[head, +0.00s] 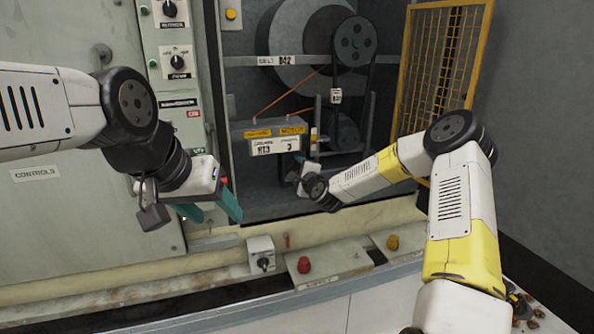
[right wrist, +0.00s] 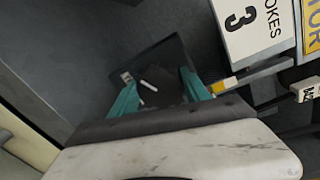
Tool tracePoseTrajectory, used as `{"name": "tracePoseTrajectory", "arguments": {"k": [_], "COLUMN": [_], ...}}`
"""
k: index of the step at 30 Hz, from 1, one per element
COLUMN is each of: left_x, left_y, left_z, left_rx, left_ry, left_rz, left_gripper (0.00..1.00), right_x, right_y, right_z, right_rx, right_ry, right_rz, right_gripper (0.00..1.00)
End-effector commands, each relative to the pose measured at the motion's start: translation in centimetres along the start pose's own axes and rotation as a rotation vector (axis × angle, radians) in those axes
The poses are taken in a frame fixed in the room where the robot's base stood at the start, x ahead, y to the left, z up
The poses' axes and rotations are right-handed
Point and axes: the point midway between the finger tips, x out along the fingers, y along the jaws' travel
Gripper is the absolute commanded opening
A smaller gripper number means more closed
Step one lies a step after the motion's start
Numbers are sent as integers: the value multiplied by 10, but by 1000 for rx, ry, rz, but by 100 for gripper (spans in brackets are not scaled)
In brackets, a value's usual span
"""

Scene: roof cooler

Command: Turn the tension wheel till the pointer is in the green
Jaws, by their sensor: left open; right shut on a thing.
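My right gripper (head: 298,174) reaches into the open machine bay, below the grey labelled box. In the right wrist view, its teal fingers (right wrist: 160,95) are shut on a dark part (right wrist: 160,72) with small white marks, which looks like the tension wheel. My wrist and fingers hide much of its outline. A narrow strip (head: 313,138) with orange and pale bands stands right of the box and may be the tension scale. I cannot make out a pointer or green zone on it. My left gripper (head: 210,208) is open and empty before the control cabinet.
The grey box (head: 275,140) hangs just above my right gripper. Belt pulleys (head: 355,42) and an orange cord (head: 290,92) lie behind. A yellow mesh guard (head: 437,70) stands right. A red button (head: 304,265) and a switch box (head: 262,254) sit on the front ledge.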

Motion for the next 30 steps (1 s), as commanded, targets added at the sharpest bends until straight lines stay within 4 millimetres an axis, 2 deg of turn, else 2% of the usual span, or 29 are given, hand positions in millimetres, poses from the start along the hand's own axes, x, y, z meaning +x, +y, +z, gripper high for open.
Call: {"name": "tracePoseTrajectory", "arguments": {"k": [12, 13, 15, 16, 25, 30], "left_x": [0, 0, 0, 0, 0, 0], "left_y": [0, 0, 0, 0, 0, 0], "left_z": [0, 0, 0, 0, 0, 0], "left_rx": [0, 0, 0, 0, 0, 0], "left_ry": [0, 0, 0, 0, 0, 0], "left_rz": [0, 0, 0, 0, 0, 0], "left_gripper": [56, 56, 56, 56, 56, 56], "right_x": [-1, -1, -1, -1, -1, -19], "right_y": [5, 5, 4, 4, 2, 1], "right_z": [-1, -1, -1, -1, 0, -1], "right_rx": [8, 8, 8, 8, 6, 6], "right_ry": [0, 0, 0, 0, -1, 0], "right_rz": [10, 10, 9, 9, 4, 4], "right_gripper": [15, 59, 73, 76, 76, 76]}}
